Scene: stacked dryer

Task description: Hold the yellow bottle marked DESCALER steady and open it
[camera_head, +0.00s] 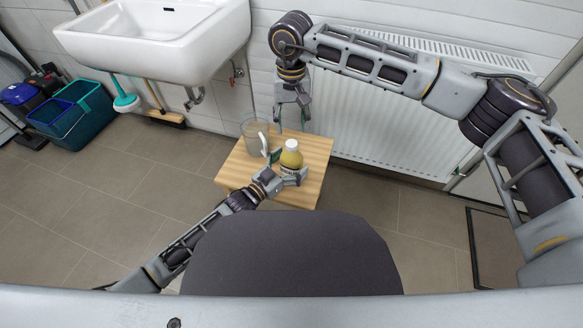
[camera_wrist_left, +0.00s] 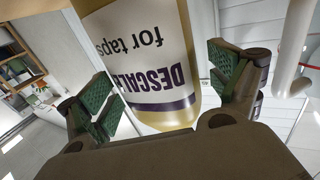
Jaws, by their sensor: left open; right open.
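The yellow DESCALER bottle (camera_head: 291,158) stands upright on a small wooden table (camera_head: 312,180), with a pale cap on top. In the left wrist view the bottle (camera_wrist_left: 150,60) fills the middle, its label upside down. My left gripper (camera_head: 292,175) is low at the bottle's near side. Its open green-padded fingers (camera_wrist_left: 160,100) are on either side of the bottle; I cannot tell whether they touch it. My right gripper (camera_head: 292,119) is open and empty, pointing down above the far part of the table, behind the bottle.
A clear jug (camera_head: 254,138) with a white handle stands left of the bottle on the table. A white radiator (camera_head: 385,125) is behind. A sink (camera_head: 155,35), a brush (camera_head: 165,117) and a teal crate (camera_head: 90,118) are at the left. Floor left of the table is free.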

